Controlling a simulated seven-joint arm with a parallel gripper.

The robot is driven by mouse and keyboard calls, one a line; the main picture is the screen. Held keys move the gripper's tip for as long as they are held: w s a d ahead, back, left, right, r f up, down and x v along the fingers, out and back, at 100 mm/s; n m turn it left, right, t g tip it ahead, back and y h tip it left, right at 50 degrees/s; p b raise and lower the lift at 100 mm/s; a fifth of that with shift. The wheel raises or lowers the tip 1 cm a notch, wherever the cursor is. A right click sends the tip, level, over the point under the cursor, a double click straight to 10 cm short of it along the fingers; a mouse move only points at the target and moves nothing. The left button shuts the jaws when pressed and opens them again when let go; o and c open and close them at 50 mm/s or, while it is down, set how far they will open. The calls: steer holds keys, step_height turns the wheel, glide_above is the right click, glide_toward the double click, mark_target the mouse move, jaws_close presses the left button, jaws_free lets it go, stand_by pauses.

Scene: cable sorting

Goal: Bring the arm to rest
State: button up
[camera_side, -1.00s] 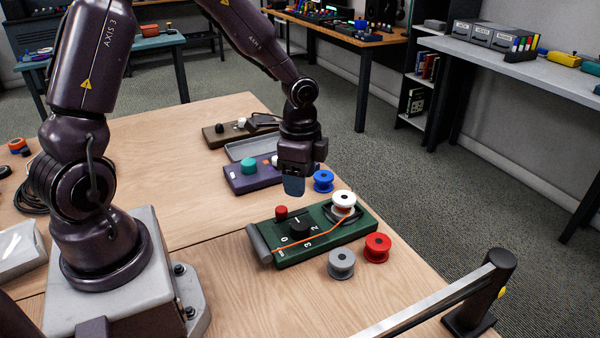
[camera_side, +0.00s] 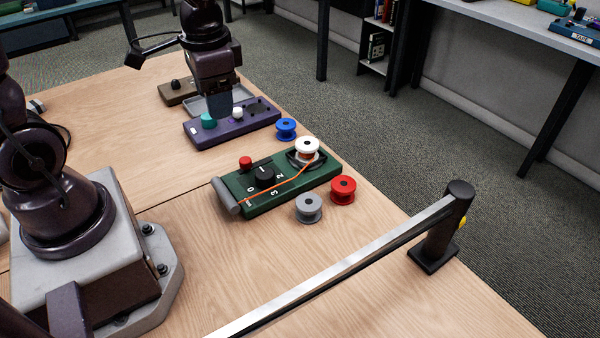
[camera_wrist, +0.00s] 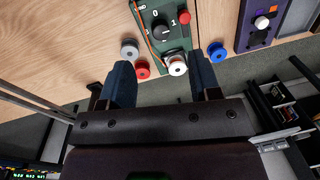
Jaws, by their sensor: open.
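My gripper (camera_side: 220,108) hangs in the air, empty, in front of the purple box and grey tray in the side view. Its two blue fingers stand apart in the wrist view (camera_wrist: 160,66). The green board (camera_side: 256,206) lies on the table, apart from the gripper. A white spool (camera_side: 307,147) stands at its far right end. An orange cable (camera_side: 277,189) runs from near the grey cylinder (camera_side: 226,197) on the board's left to that spool. The board also shows ahead of the fingers in the wrist view (camera_wrist: 178,42).
A purple box (camera_side: 250,124), grey tray (camera_side: 200,107) and brown box (camera_side: 176,93) sit at the back. Blue (camera_side: 286,129), red (camera_side: 343,191) and grey (camera_side: 309,208) spools stand around the board. A metal bar on a black post (camera_side: 437,240) crosses the front right.

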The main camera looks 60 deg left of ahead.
steer(key=s+d+r+t, duration=0.2)
steer(key=s+r, duration=0.1)
steer(key=r, duration=0.2)
steer(key=s+d+r+n+t+h, duration=0.1)
steer(key=s+d+r+t, duration=0.1)
steer(key=r, duration=0.3)
steer(key=shift+s+d+r+t, duration=0.35)
steer(key=shift+s+t, duration=0.35)
steer(key=shift+s, duration=0.15)
